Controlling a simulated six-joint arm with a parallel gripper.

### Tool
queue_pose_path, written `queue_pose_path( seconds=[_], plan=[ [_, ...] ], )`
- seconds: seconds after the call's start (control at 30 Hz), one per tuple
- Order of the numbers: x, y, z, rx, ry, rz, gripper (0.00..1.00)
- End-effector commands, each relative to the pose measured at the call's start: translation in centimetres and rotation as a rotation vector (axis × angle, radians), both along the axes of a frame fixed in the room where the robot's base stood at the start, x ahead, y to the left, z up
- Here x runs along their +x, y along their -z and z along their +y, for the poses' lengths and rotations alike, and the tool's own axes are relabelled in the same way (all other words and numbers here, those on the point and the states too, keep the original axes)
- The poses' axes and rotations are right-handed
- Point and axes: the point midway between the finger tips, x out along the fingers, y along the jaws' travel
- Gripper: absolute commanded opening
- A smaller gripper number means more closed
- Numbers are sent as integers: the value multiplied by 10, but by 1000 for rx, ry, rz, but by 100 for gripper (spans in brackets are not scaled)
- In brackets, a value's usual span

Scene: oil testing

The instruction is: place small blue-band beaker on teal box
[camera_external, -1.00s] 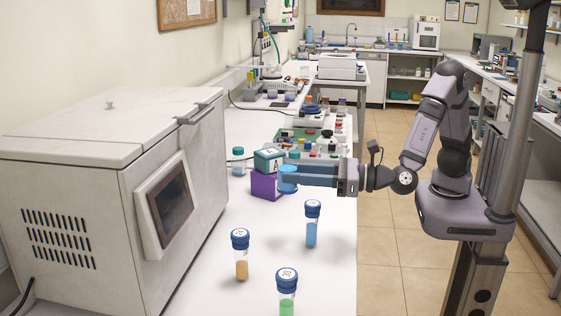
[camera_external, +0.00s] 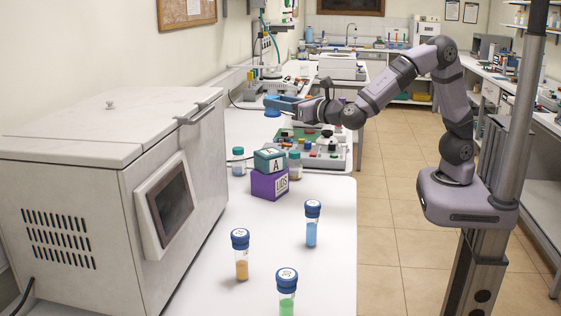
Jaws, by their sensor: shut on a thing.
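The teal box (camera_external: 265,164), marked with an A, sits on top of a purple box (camera_external: 266,188) marked LIDS, on the white bench beside the grey machine. Its top looks bare. My gripper (camera_external: 276,104) is raised above the bench, behind and well above the teal box in the picture. Its blue fingers are shut on a small blue thing (camera_external: 272,113) at their tips, which looks like the small blue-band beaker. The fingers hide most of it, and its blue blends with theirs.
Several capped vials, such as the blue one (camera_external: 312,224), stand in front. The grey machine (camera_external: 110,190) fills the left. Trays of bottles crowd the bench behind.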

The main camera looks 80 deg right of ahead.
Motion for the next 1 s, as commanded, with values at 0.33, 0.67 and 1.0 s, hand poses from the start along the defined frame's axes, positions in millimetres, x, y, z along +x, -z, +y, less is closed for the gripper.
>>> queue_pose_path(
  seconds=[0.33, 0.67, 1.0],
  plan=[
    [8, 12, 13, -2, -45, 2, 12],
    [8, 56, 13, -3, -45, 5, 12],
    [8, 70, 13, -1, -45, 0, 12]
  ],
)
